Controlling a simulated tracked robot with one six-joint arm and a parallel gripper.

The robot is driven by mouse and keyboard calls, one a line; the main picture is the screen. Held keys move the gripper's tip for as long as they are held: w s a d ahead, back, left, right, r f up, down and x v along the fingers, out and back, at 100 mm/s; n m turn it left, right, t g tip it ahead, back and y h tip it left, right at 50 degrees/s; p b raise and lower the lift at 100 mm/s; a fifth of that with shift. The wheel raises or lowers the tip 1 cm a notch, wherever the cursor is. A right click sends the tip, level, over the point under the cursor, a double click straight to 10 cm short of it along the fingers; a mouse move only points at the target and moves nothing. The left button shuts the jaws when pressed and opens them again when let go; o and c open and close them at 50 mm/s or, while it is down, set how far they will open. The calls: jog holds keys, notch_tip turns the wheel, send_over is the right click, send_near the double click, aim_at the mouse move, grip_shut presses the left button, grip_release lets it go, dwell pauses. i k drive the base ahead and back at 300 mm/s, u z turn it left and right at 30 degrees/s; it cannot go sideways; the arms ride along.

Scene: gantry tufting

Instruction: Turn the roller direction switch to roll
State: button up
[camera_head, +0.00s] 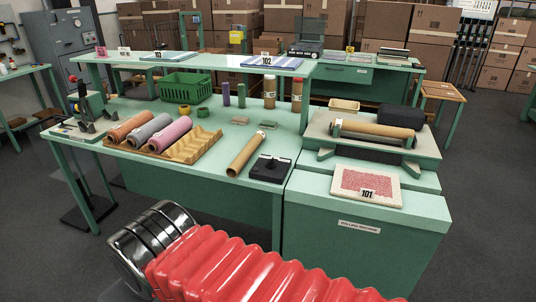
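The green rolling machine (365,240) stands at the right, with a label on its front. A brown roll (372,129) lies across its top between supports. A black box with a raised part on top (270,168) sits on the green table beside the machine. It may be the roller direction switch, but its markings and setting are too small to read. My gripper is not in view. A red ribbed sleeve and chrome rings, seemingly part of my arm, fill the bottom middle, apart from the black box.
A loose brown roll (245,155) lies just left of the black box. A tan rack (185,147) with several coloured rolls and a green basket (186,87) are farther left. A board marked 101 (367,185) lies on the machine's front. A raised shelf (200,61) spans behind.

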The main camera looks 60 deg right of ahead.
aim_at(270, 164)
jog(key=z, duration=0.35)
jog(key=i, duration=0.65)
jog(key=z, duration=0.75)
jog(key=i, duration=0.55)
jog(key=z, duration=0.3)
